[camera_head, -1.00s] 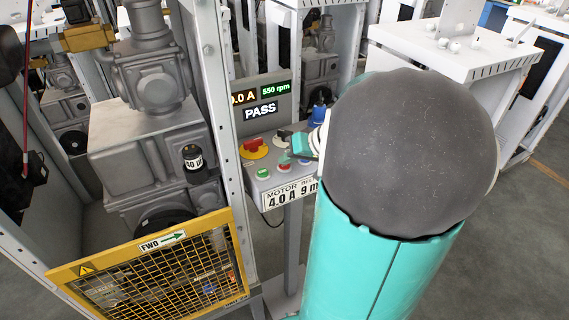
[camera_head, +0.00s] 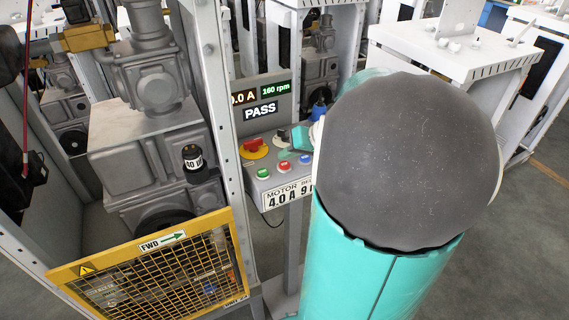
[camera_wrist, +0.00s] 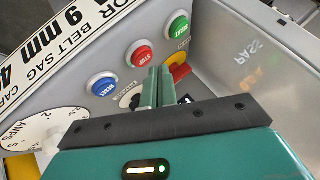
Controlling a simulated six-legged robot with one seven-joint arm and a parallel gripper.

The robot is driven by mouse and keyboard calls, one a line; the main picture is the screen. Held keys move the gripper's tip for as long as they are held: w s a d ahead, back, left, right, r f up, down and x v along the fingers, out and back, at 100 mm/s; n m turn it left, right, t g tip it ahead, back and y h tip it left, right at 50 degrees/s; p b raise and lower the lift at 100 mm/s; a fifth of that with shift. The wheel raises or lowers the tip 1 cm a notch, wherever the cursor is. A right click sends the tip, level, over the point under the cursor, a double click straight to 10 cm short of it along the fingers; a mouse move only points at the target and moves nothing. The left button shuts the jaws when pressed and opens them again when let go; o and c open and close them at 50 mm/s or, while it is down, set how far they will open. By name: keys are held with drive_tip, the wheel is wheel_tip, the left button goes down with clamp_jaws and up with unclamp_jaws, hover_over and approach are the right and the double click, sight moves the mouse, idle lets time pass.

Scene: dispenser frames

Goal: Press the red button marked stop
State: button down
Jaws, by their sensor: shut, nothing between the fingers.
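The red stop button (camera_head: 284,166) is on the sloped grey control panel, between a green button (camera_head: 263,173) and a blue button (camera_head: 304,159). In the wrist view the red button (camera_wrist: 140,55) is marked STOP, with green START (camera_wrist: 178,26) and blue RESET (camera_wrist: 101,86) on either side. My gripper (camera_wrist: 159,72) is shut and empty, its tips pictured just below and right of the red button. It looks apart from the button, though the exact gap is unclear. In the head view my arm hides most of my gripper (camera_head: 300,139).
A red rotary switch on a yellow plate (camera_head: 254,148) sits behind the buttons. The display (camera_head: 262,101) reads 0.0 A, 160 rpm and PASS. A white AMPS dial (camera_wrist: 45,130) lies left of my gripper. A yellow mesh guard (camera_head: 155,270) stands left of the panel post.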

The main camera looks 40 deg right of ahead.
sight(288, 166)
drive_tip(key=shift+r, duration=2.55)
drive_tip(key=s+a+n+g, duration=0.1)
drive_tip(key=a+n+g, duration=0.15)
drive_tip(key=a, duration=1.35)
drive_tip(key=s+a+n+h, duration=0.2)
drive_tip(key=s+a+h, duration=0.1)
drive_tip(key=s+a, duration=0.5)
drive_tip(key=a, duration=0.3)
drive_tip(key=shift+s+a+r+n, duration=0.15)
drive_tip(key=shift+s+n, duration=0.15)
drive_tip(key=shift+n, duration=0.05)
drive_tip(key=shift+g, duration=0.25)
